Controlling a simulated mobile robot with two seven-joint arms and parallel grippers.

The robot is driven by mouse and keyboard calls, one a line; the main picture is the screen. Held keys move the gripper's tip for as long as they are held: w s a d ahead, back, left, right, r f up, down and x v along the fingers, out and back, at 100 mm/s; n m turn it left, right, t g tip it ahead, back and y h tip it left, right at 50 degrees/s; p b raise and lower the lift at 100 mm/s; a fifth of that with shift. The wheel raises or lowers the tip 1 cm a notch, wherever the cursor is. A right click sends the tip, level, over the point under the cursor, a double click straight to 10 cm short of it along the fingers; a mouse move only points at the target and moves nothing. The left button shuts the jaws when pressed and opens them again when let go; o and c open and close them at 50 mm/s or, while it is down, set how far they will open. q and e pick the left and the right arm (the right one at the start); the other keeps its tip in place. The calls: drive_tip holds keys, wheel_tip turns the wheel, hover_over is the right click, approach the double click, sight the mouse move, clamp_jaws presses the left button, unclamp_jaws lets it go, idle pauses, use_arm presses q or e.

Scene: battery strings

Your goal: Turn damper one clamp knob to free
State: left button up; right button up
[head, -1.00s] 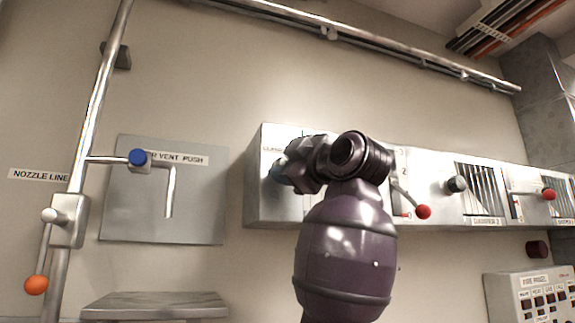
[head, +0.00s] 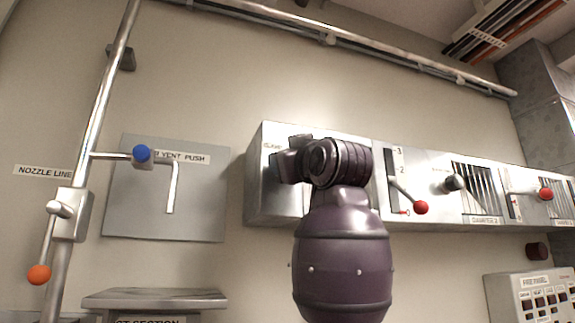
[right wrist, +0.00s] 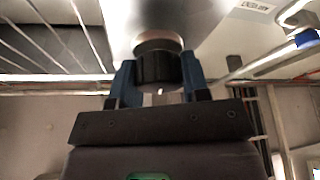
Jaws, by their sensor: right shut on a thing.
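The damper one clamp knob (right wrist: 157,66) is dark and round, with a small white mark at its lower edge in the right wrist view. The blue fingers of my right gripper (right wrist: 158,78) are on either side of it, shut on it. In the head view my right gripper (head: 286,166) is against the left end of the pale damper box (head: 258,195), beside the partly covered clamp label. My arm hides the knob and most of the damper one grille there. My left gripper is not in view.
A red-tipped lever (head: 420,207) stands just right of my arm. Another black knob (head: 453,183) and red-tipped lever (head: 545,194) are farther right. A vent-push panel with a blue-tipped handle (head: 142,153) is on the left, with a grey ledge (head: 155,299) below.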

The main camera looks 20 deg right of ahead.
drive_tip(key=m+h, duration=0.1)
drive_tip(key=m, duration=0.1)
drive_tip(key=m+h, duration=0.2)
drive_tip(key=m, duration=0.1)
drive_tip(key=shift+m+t, duration=0.3)
drive_tip(key=m+h, duration=0.2)
drive_tip(key=m, duration=0.2)
drive_tip(key=m+h+p, duration=0.1)
drive_tip(key=m+h, duration=0.1)
drive_tip(key=m, duration=0.2)
drive_tip(key=shift+m+g+h, duration=0.5)
drive_tip(key=shift+m+h, duration=0.2)
drive_tip(key=shift+m, duration=0.5)
drive_tip(key=shift+d, duration=0.1)
drive_tip(key=o, duration=0.9)
